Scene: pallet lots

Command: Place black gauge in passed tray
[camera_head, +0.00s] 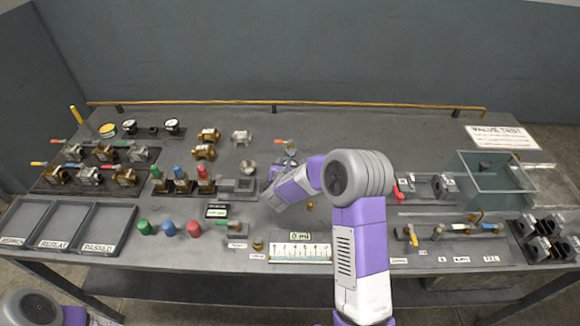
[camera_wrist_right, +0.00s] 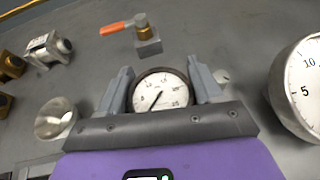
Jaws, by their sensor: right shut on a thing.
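My right gripper (camera_head: 290,154) is over the middle of the bench, partly hidden by its own arm. In the right wrist view the gripper (camera_wrist_right: 162,88) is shut on the black gauge (camera_wrist_right: 160,91), with one grey finger at each side of its dark rim and white dial. The gauge cannot be made out clearly in the head view. The passed tray (camera_head: 105,222) is the rightmost of three grey trays at the bench's front left, and it is empty. Part of my left arm shows at the lower left; its gripper is out of view.
An orange-handled valve (camera_wrist_right: 145,42) stands beyond the held gauge, a metal bowl (camera_wrist_right: 57,119) is left and a large dial (camera_wrist_right: 306,85) right. Red, blue and green caps (camera_head: 169,229) stand right of the trays. Valves on a dark rack (camera_head: 75,187) stand behind the trays.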

